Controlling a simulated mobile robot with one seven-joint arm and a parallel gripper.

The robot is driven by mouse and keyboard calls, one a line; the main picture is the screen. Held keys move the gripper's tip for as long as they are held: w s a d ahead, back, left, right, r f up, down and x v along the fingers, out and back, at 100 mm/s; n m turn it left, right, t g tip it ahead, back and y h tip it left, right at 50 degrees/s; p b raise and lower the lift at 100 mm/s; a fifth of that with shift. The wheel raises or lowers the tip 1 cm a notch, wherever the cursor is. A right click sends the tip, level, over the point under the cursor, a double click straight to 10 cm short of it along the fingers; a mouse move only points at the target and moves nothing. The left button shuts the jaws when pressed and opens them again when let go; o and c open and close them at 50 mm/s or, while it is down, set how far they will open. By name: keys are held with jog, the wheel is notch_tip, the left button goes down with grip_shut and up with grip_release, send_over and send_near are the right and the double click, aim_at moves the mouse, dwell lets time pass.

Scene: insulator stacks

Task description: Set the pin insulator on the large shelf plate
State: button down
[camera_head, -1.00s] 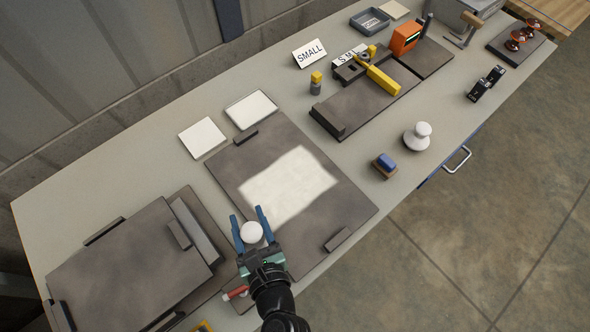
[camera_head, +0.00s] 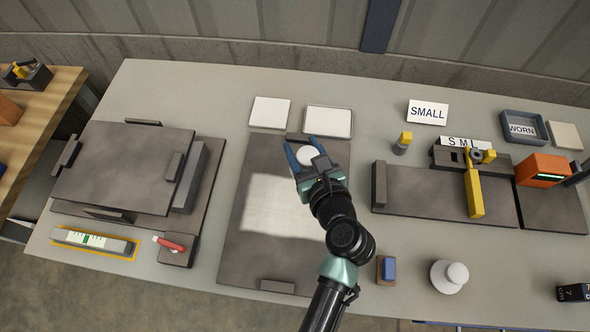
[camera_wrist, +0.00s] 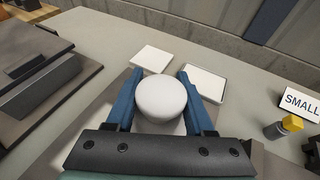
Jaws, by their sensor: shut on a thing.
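My gripper (camera_head: 306,158) is shut on a white, round-topped insulator (camera_head: 309,155), with a blue finger on either side. It is over the back end of the dark board with a pale patch (camera_head: 245,260). In the wrist view the insulator (camera_wrist: 160,98) sits between the fingers; its lower part is hidden. Two pale plates lie behind the board: a plain one (camera_head: 270,111) and a rimmed one (camera_head: 328,121). A raised dark plate (camera_head: 125,165) stands at left. No label shows which is the large shelf plate.
Another white insulator (camera_head: 449,277) stands at front right, near a blue block on a brown base (camera_head: 387,270). A SMALL sign (camera_head: 427,111), a yellow-topped post (camera_head: 402,143) and a yellow-armed gauge (camera_head: 474,190) are at right. A red-handled tool (camera_head: 170,245) lies at front left.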

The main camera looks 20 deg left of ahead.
jog(key=shift+n+g+y, duration=0.7)
jog(key=shift+n, duration=0.1)
jog(key=a+f+b, duration=0.1)
jog(key=a+f, duration=0.2)
jog(key=f, duration=0.1)
jog(key=shift+w+a, duration=0.15)
jog(key=shift+a, duration=0.25)
jog(key=shift+f+b, duration=0.55)
jog(key=shift+f, duration=1.6)
jog(key=shift+f, duration=0.15)
jog(key=shift+c, duration=1.4)
grip_release()
